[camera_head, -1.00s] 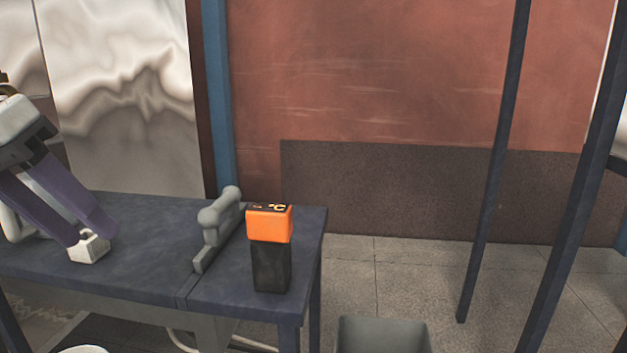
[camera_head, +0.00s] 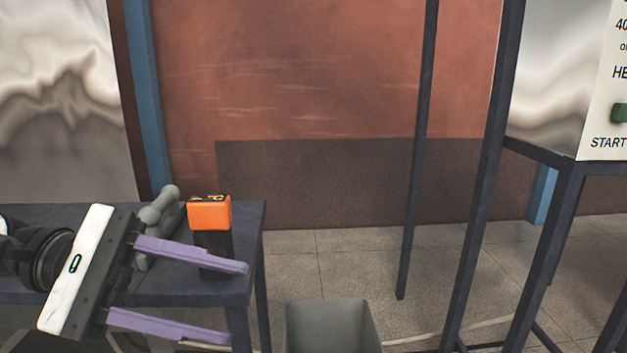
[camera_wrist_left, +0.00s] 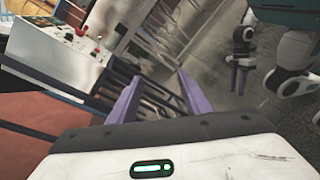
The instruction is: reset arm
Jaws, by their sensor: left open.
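My left gripper (camera_head: 237,304) is open in the head view, with two purple fingers spread apart and pointing right. Nothing is between them. The upper finger passes in front of the lower part of an orange-topped black box (camera_head: 210,213). I cannot tell whether it touches the box. The box stands upright on the dark table (camera_head: 190,289). In the left wrist view, the left fingers (camera_wrist_left: 157,92) also show apart and empty. My right gripper (camera_wrist_left: 239,82) hangs with purple fingers at the upper right there, too small to tell its opening.
A grey clamp-like fixture (camera_head: 160,215) stands left of the box, partly hidden. A grey bin (camera_head: 332,327) is on the floor right of the table. Dark frame posts (camera_head: 480,190) and a lettered panel (camera_head: 608,90) stand at the right.

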